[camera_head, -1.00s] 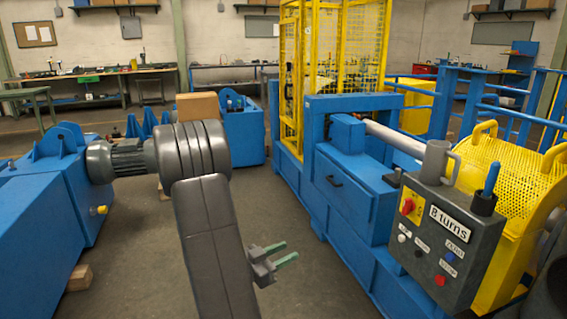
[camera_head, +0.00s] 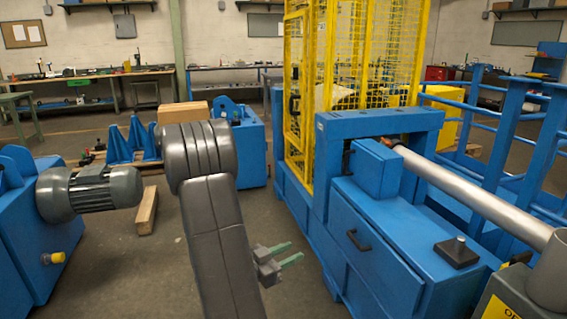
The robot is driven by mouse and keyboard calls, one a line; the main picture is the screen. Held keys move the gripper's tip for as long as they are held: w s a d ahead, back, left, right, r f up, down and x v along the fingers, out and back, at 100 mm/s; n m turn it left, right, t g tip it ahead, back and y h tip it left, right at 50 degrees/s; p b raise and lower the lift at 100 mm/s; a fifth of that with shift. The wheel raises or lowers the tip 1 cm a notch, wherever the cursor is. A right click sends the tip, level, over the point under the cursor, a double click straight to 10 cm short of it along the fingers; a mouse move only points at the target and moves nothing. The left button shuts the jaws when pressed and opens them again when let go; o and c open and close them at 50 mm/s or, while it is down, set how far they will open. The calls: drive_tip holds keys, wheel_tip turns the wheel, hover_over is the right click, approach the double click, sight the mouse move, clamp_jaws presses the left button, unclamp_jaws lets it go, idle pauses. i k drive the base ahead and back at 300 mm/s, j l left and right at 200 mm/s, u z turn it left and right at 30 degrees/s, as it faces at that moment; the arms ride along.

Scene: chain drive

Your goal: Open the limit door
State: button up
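The blue machine housing on the right has a front panel (camera_head: 350,262) with a black handle (camera_head: 357,240); the panel looks closed. Above and behind it stands a yellow mesh cage (camera_head: 372,60) with a framed mesh panel (camera_head: 298,90) on its left side, which has a dark handle-like part on it. No label shows which of these is the limit door. My gripper (camera_head: 294,252) has its two green fingers apart, with nothing between them. It hangs left of the black handle, apart from the machine.
A long metal shaft (camera_head: 470,195) runs along the machine on the right. A grey control box (camera_head: 515,295) is cut off at bottom right. A blue machine with a motor (camera_head: 92,190) stands on the left. A wooden block (camera_head: 147,210) lies on the floor.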

sight(366, 168)
drive_tip(key=i+l+u, duration=0.1)
drive_tip(key=i, duration=0.65)
drive_tip(key=i+l, duration=0.15)
drive_tip(key=i, duration=0.65)
drive_tip(key=u, duration=0.05)
